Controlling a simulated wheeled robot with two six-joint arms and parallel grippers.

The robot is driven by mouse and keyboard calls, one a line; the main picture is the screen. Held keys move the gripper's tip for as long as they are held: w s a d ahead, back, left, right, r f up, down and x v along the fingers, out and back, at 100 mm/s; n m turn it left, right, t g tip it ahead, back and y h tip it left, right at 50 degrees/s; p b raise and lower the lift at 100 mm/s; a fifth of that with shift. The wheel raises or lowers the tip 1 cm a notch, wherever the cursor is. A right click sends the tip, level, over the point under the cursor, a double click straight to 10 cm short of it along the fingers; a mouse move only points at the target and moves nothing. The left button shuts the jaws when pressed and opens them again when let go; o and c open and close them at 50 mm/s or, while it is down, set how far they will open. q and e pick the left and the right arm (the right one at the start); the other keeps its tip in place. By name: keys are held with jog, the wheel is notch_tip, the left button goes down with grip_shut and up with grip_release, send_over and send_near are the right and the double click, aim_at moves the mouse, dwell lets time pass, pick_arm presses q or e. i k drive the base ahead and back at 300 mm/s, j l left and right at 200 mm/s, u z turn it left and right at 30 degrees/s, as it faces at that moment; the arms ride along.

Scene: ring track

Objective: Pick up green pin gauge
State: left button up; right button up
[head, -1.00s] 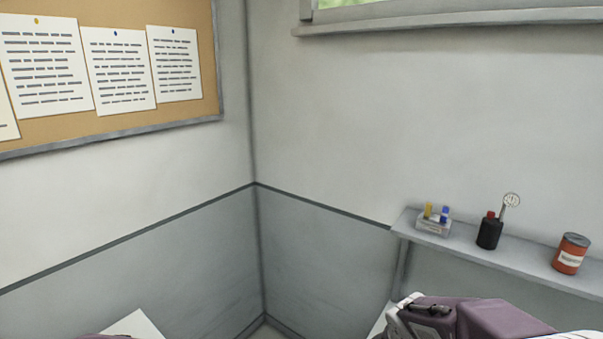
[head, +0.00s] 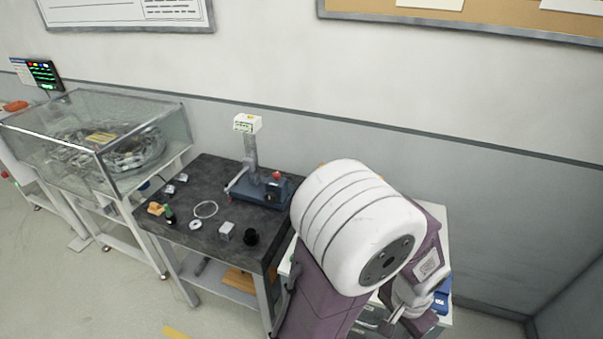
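A small dark green upright piece (head: 169,213), which may be the green pin gauge, stands near the left front of a dark-topped workbench (head: 185,237). It is beside a small orange-yellow block (head: 155,209); it is too small to tell whether they touch. One of my arms, purple and white, fills the centre right and hides the bench's right side. It seems to be my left arm. Its metal end part shows low on the right, well away from the green piece, and its fingertips cannot be made out. My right gripper is not in view.
On the bench are a blue-based stand (head: 262,190), a thin ring (head: 206,209), a white washer (head: 195,225), a pale block (head: 227,231) and a black cylinder (head: 251,237). A glass case (head: 150,120) stands to the left. Open floor lies at the lower left.

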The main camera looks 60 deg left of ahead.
aim_at(168, 214)
jog(key=u, duration=3.25)
jog(key=i+j+z, duration=0.35)
jog(key=i+j, duration=0.25)
jog(key=i+j+z, duration=0.2)
jog(key=j, duration=0.3)
jog(key=i+j+z, duration=0.2)
jog(key=j, duration=0.25)
jog(key=i, duration=0.1)
